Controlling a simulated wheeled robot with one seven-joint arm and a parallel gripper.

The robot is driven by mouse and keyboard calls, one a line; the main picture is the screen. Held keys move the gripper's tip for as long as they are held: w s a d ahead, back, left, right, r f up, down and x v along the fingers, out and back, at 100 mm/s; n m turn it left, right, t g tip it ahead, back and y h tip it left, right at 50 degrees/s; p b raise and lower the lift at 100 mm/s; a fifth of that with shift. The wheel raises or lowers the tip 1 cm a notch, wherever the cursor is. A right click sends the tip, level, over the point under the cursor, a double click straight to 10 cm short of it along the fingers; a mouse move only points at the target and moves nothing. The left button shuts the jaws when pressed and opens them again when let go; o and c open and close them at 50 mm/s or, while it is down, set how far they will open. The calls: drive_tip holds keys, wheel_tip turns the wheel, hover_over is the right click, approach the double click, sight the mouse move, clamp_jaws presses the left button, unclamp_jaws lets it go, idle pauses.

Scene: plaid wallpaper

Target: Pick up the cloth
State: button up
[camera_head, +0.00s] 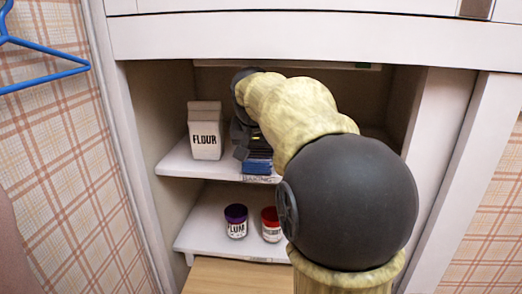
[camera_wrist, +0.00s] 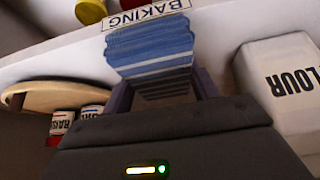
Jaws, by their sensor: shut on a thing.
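The cloth (camera_wrist: 150,48) is a blue, folded stack with lighter stripes. In the wrist view it sits between the fingers of my gripper (camera_wrist: 163,90), which is shut on it. In the head view the cloth (camera_head: 258,166) shows at the front edge of the upper shelf, above the BAKING label. My gripper (camera_head: 250,150) is partly hidden there by my arm. I cannot tell whether the cloth still touches the shelf.
A FLOUR carton (camera_head: 205,131) stands on the upper shelf (camera_head: 180,164), left of my gripper. Purple-lidded (camera_head: 236,221) and red-lidded (camera_head: 271,224) jars stand on the lower shelf (camera_head: 205,236). The wrist view shows a round wooden board (camera_wrist: 50,96) and small cans (camera_wrist: 64,122). Cabinet walls enclose both sides.

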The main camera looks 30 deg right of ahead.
drive_tip(key=s+a+b, duration=0.1)
drive_tip(key=s+a, duration=0.7)
drive_tip(key=s, duration=0.4)
drive_tip(key=shift+s+a, duration=0.35)
drive_tip(key=shift+s, duration=0.05)
drive_tip(key=o, duration=0.3)
drive_tip(key=shift+c, duration=0.6)
drive_tip(key=shift+w, duration=0.1)
